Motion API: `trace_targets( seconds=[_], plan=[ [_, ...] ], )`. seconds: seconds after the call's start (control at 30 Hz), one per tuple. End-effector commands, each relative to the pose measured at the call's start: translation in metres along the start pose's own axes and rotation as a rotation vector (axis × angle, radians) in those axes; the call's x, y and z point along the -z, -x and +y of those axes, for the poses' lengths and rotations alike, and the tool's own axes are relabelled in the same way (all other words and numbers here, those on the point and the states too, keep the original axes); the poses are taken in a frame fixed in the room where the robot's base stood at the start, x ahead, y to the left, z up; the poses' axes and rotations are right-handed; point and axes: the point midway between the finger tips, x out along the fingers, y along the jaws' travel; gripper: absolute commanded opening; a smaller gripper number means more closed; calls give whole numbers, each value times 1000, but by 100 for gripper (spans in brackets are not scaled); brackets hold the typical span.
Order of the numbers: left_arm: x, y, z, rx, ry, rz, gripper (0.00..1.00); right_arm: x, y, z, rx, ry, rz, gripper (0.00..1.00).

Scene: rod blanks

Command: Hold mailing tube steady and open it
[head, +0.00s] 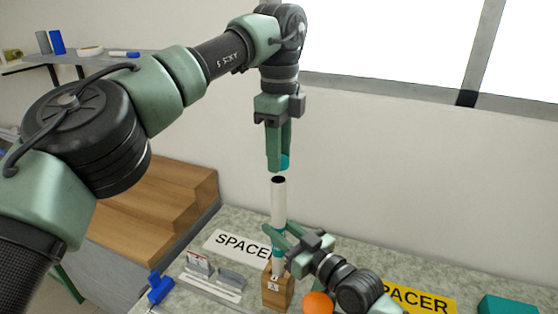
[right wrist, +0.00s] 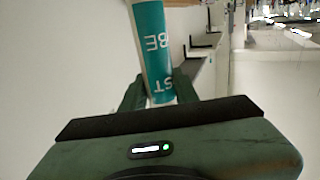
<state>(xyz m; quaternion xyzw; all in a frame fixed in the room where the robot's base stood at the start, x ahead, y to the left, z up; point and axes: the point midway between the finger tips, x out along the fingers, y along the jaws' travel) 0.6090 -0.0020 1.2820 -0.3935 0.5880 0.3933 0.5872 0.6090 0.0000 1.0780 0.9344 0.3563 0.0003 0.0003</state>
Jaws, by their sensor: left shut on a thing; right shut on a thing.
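The mailing tube (head: 278,200) is white and upright, its dark open top facing up. Its lower end is at a wooden block (head: 277,291). My right gripper (head: 279,238) is shut around the tube's lower half. In the right wrist view the tube (right wrist: 151,45) shows a teal label with white letters between the fingers. My left gripper (head: 279,163) is above the tube, shut on a small teal cap (head: 285,162). The fingers partly hide the cap. A small gap shows between the cap and the tube's mouth.
An orange ball (head: 317,303) is right of the block. A white SPACER sign (head: 232,243) and a yellow one (head: 425,299) lie on the bench. A blue object (head: 160,287), grey pieces (head: 230,279) and a teal box (head: 507,305) are nearby. Wooden steps (head: 160,205) stand left.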

Motion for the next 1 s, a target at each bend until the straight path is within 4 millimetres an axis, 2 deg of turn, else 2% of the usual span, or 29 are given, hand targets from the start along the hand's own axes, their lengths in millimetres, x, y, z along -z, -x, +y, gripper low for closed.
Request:
trace_targets(
  seconds=[0.13,0.4,0.43,0.5,0.83,1.0],
  plan=[
    [0,16,0,1,1,0,0,-3,0,0,1,-2,-5,0],
    [0,19,0,0,0,0,0,-3,0,0,1,-2,-5,0],
    [0,19,0,0,0,0,0,-3,0,0,1,-2,-5,38],
    [0,19,0,0,0,0,0,-2,0,0,1,-2,-5,55],
    [0,18,0,0,0,0,0,-1,1,0,0,0,-1,55],
    [0,14,0,0,0,0,0,-4,18,0,0,-1,-4,55]
  ],
)
